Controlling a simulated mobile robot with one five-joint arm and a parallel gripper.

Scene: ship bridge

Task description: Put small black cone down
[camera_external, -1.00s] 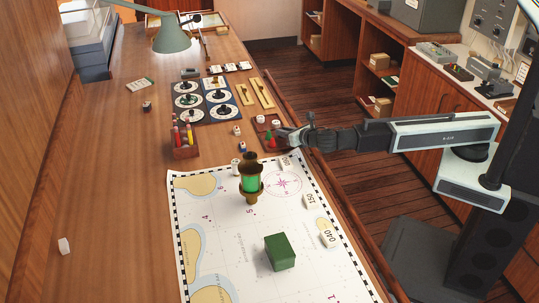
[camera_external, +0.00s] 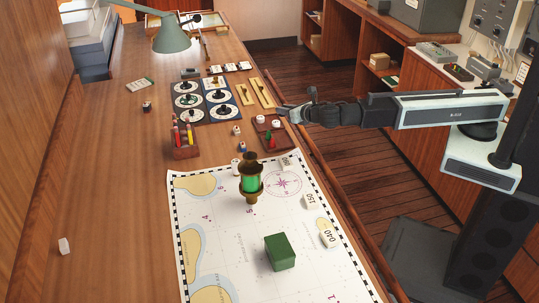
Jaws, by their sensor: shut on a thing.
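My gripper (camera_external: 284,109) is shut beside the right edge of the chart table, just above the small dark red tray (camera_external: 259,138). The thing in its jaws is dark and too small to make out clearly; I take it as the small black cone.
A brass lantern with green glass (camera_external: 250,183) and a green box (camera_external: 280,252) stand on the chart (camera_external: 225,240). A rack of coloured pegs (camera_external: 184,150) is left of the tray. Yellow wooden strips (camera_external: 262,93) lie behind it. The table's left side is mostly clear.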

